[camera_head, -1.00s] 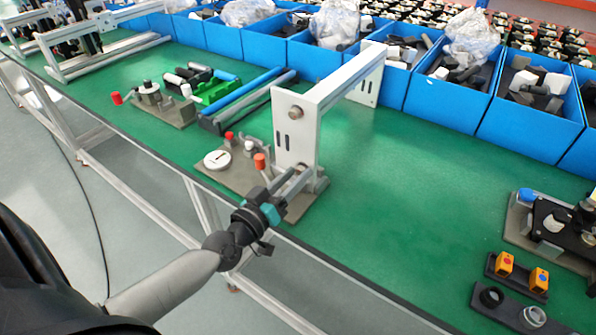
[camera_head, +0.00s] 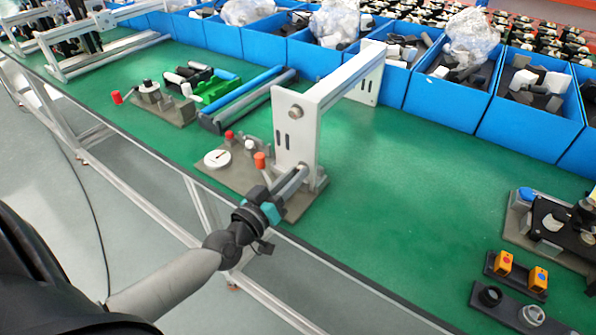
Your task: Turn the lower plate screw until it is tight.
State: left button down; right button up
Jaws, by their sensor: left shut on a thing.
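The white frame (camera_head: 330,92) stands on the bench with its near end plate (camera_head: 287,140) facing me. A round grey upper screw (camera_head: 296,112) shows near the top of that plate, above two dark slots. My left gripper (camera_head: 301,173) reaches in from the lower left, with its fingers at the bottom of the end plate. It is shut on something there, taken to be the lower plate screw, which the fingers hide. I cannot tell how deep the screw sits. My right gripper is not in view.
A fixture plate (camera_head: 238,180) with a white dial (camera_head: 217,159) and red-orange caps lies just left of the fingers. Blue bins (camera_head: 445,105) line the back. Orange button boxes (camera_head: 504,261) stand at the right. The green bench top (camera_head: 400,190) between is clear.

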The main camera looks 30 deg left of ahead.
pick_arm(q)
jog(key=shift+r+m+p, duration=0.15)
jog(key=shift+m+p, duration=0.5)
jog(key=shift+m, duration=0.15)
jog(key=m+p, duration=0.2)
jog(key=m, duration=0.1)
jog(key=shift+m, duration=0.4)
jog(key=m+p, duration=0.2)
jog(key=shift+w+m, duration=0.1)
jog(key=shift+m, duration=1.1)
jog(key=c, duration=0.8)
grip_release()
jog(key=shift+c, duration=0.2)
